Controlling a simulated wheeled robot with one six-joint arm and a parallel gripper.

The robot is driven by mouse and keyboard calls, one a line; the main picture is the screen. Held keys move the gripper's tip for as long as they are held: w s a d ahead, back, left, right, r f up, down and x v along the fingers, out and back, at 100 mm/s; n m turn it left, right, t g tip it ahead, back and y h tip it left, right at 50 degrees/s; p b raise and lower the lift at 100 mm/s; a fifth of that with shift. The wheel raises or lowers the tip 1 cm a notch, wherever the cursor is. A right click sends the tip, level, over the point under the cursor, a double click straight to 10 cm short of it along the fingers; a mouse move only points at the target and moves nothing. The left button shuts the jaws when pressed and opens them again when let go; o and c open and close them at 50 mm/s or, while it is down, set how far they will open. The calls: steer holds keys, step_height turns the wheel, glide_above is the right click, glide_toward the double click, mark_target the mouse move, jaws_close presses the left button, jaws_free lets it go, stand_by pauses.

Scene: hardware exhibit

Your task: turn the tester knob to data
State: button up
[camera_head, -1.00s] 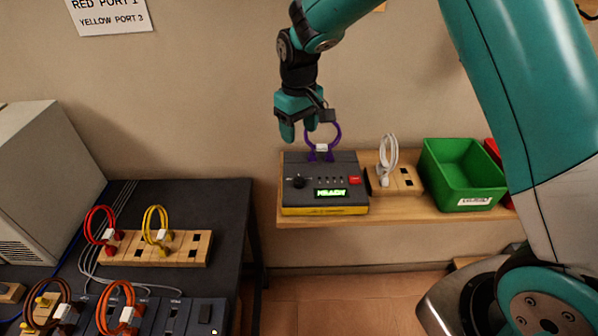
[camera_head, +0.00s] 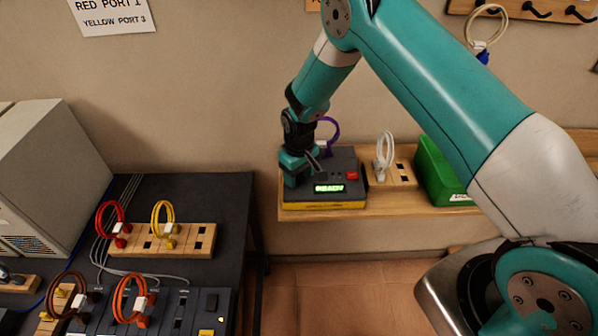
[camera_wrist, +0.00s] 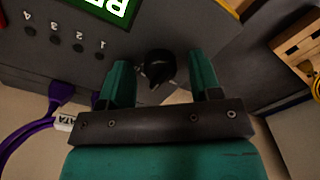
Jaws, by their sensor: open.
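The tester (camera_head: 325,201) is a dark grey box with a yellow base on the wooden shelf, its green display lit with "READY". Its black knob (camera_wrist: 158,67) shows in the wrist view between my open fingers, with its narrow tip towards my gripper; clear contact with either finger cannot be seen. My gripper (camera_wrist: 160,82) is over the left part of the tester and also shows in the head view (camera_head: 292,178), where it hides the knob. A purple cable (camera_head: 331,130) is plugged in at the tester's back; it also shows in the wrist view (camera_wrist: 38,127) with a partly hidden label.
A white cable (camera_head: 384,148) on a wooden block and a green bin (camera_head: 437,172) stand right of the tester. The dark table (camera_head: 190,190) at left holds red, yellow, brown and orange cables. A wooden block (camera_wrist: 298,45) shows at the wrist view's right edge.

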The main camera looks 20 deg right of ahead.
steer(key=c, duration=0.9)
steer(key=shift+c, duration=0.2)
steer(key=m+b, duration=0.4)
steer(key=shift+w+f, duration=0.1)
steer(key=shift+f, duration=0.05)
steer(key=m+b, duration=0.2)
steer(key=m, duration=0.3)
steer(key=shift+m+b, duration=0.4)
steer(key=shift+r, duration=0.2)
steer(key=o, duration=0.9)
